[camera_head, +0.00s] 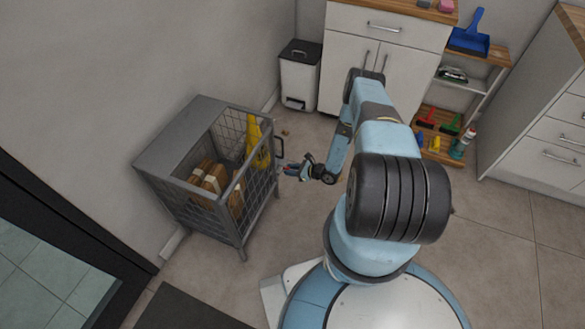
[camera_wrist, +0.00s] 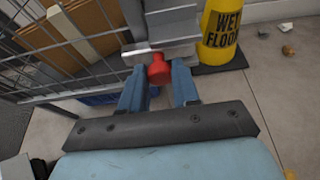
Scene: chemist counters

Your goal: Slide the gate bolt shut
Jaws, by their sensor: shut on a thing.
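The grey wire-mesh cage (camera_head: 185,135) stands against the left wall, with its mesh gate (camera_wrist: 75,62) at the left of the wrist view. The gate bolt shows there as a pale metal bar (camera_wrist: 137,54) with a red knob (camera_wrist: 159,69), beside a grey metal bracket (camera_wrist: 172,28). My gripper (camera_head: 290,171) is at the cage's right side. In the wrist view, its two blue fingers (camera_wrist: 158,82) stand on either side of the red knob and are shut on it. How far the bolt reaches into its keeper is hidden.
Cardboard boxes (camera_head: 211,179) sit inside the cage. A yellow wet-floor sign (camera_wrist: 217,38) is close by the bolt. A white bin (camera_head: 299,76), white cabinets (camera_head: 382,55) and a wooden shelf rack (camera_head: 437,157) stand behind. The floor right of the cage is mostly clear.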

